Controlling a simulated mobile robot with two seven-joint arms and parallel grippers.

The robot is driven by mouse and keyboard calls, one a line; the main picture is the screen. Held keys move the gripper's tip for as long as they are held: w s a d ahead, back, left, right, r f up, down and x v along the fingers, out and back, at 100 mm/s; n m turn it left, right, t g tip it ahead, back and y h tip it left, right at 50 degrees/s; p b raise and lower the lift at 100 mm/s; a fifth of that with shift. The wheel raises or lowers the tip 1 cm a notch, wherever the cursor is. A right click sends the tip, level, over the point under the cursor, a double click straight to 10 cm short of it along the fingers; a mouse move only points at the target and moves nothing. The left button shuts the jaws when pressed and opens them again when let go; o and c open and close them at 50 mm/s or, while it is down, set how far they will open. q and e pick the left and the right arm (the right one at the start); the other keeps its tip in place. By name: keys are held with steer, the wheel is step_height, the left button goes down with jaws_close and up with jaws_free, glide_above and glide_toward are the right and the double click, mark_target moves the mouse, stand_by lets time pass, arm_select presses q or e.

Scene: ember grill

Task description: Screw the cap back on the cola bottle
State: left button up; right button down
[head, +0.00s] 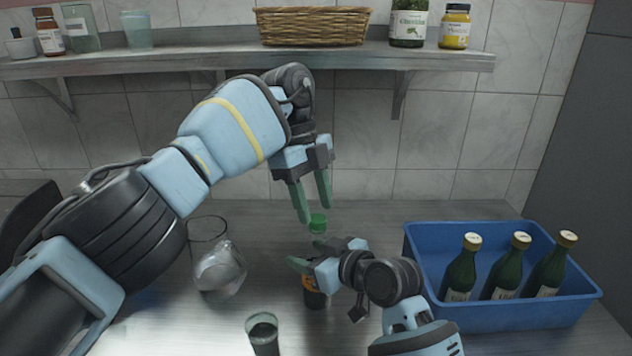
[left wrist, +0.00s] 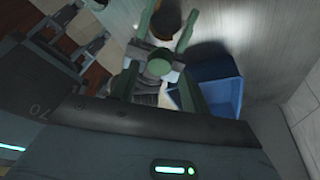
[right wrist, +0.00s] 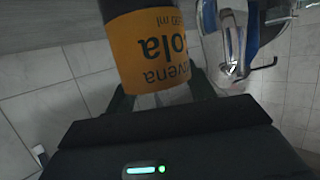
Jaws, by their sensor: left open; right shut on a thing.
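The cola bottle (head: 314,297) stands on the counter, mostly hidden behind my right gripper (head: 303,268) in the head view. Its orange label (right wrist: 157,48) fills the upper middle of the right wrist view. My right gripper is shut around the bottle's body. The green cap (head: 318,222) shows above the right gripper, at the top of the bottle. In the left wrist view the cap (left wrist: 158,67) is a round green disc. My left gripper (head: 315,213) is open and points down at the cap, its fingers on either side. I cannot tell whether the cap is threaded.
A blue crate (head: 520,318) with three green bottles stands at the right. A shelf (head: 220,62) with a basket (head: 313,27) runs along the wall.

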arm_select(q)
steer(key=r+n, duration=0.1)
steer(key=r+n+t+y, duration=0.1)
steer(key=r+n, duration=0.2)
steer(key=shift+s+d+r+n+t+y, duration=0.15)
steer(key=shift+s+d+n+t+y, duration=0.1)
steer(key=shift+n+t+y, duration=0.15)
steer(key=shift+s+r+n+t+y, duration=0.15)
steer(key=shift+r+n+t+y, duration=0.25)
steer(key=shift+r+n, duration=0.8)
steer(key=shift+f, duration=0.3)
steer(key=shift+f, duration=3.95)
